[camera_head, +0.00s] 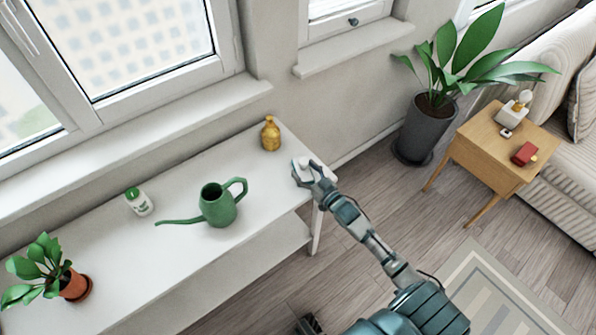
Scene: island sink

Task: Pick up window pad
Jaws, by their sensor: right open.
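A small pale block (303,163), which looks like the window pad, is at the right end of the white table. My right gripper (303,176) is at this end of the table with its fingers open. The fingers are right at the pale block and partly cover it. I cannot tell whether they touch it. My left gripper cannot be made out in this view.
The white table (150,262) also holds a green watering can (218,207), a yellow bottle (270,134), a white container with a green top (138,202) and a potted plant (74,285). A wooden side table (488,152) and a large plant pot (425,130) stand to the right.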

